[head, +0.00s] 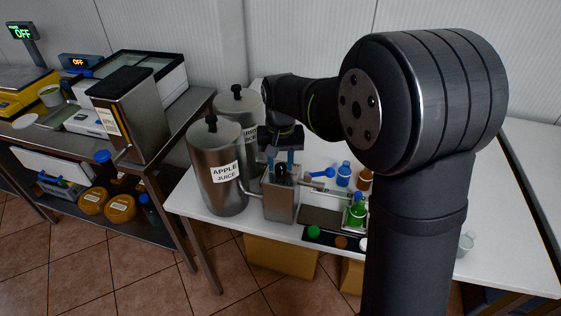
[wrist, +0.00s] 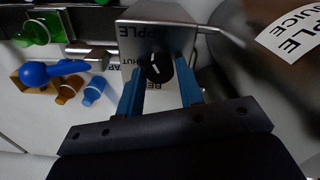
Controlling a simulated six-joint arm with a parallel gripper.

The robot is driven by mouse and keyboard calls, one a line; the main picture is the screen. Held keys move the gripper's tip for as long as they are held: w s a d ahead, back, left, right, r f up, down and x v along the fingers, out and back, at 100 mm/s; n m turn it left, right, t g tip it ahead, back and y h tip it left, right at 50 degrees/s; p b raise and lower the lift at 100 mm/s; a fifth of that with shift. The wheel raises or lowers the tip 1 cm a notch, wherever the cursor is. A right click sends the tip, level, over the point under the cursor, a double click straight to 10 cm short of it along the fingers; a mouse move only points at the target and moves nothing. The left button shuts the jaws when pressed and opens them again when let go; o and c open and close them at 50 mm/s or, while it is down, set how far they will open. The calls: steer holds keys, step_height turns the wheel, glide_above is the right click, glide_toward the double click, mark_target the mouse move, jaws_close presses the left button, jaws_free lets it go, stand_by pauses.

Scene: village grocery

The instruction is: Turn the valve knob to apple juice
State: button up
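The valve is a grey metal box (head: 281,203) on the white table, beside the steel apple juice tank (head: 216,180). Its round black knob (head: 282,171) also shows in the wrist view (wrist: 158,70), with a short white pointer mark. Around it, upside down in the wrist view, are an "APPLE" label (wrist: 152,32) on the box and a partly hidden label starting "BE" (wrist: 153,87). My gripper (head: 284,161) has blue fingers, one on each side of the knob. They stand apart, with small gaps to the knob seeming to show. Whether either fingertip touches it is hard to tell.
A second tank (head: 239,103) stands behind. Right of the valve are a blue ball-ended handle (head: 323,173), a blue-capped bottle (head: 343,175), a brown bottle (head: 365,180) and a green bottle (head: 356,212). A steel pipe runs from the apple juice tank to the valve.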

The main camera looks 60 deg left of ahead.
mark_target(281, 165)
steer(key=shift+o, duration=1.3)
step_height(281, 165, up, 17)
steer(key=shift+r, duration=0.2)
steer(key=shift+f, duration=0.1)
step_height(281, 165, down, 17)
steer(key=shift+f, duration=0.15)
stand_by(0.5)
